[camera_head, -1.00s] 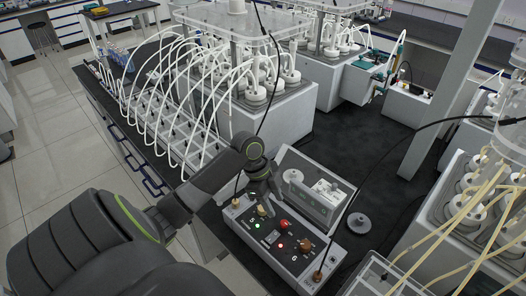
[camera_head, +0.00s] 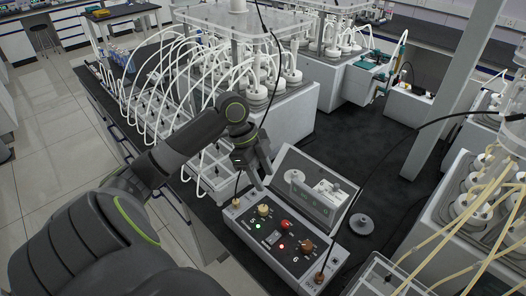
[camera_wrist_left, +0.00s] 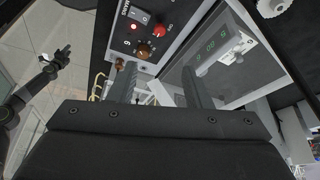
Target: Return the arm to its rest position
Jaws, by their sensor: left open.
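My left gripper (camera_head: 256,172) hangs in the air in the head view, just behind and above the far left end of the control box (camera_head: 275,240). Its jaws are open and empty, clear of the knobs. In the left wrist view its two fingers (camera_wrist_left: 158,85) stand apart, with the box's panel (camera_wrist_left: 140,25) and the grey display unit (camera_wrist_left: 215,50) beyond them. A dark arm, apparently my right one, shows small at the left of the wrist view; its gripper (camera_wrist_left: 60,58) is too small to read.
The control box has a beige knob (camera_head: 264,210), a red knob (camera_head: 286,225) and a brown knob (camera_head: 305,246), with green and red lights lit. White-tubed reactors (camera_head: 270,85) stand behind. A grey round weight-like piece (camera_head: 361,223) sits on the dark bench to the right.

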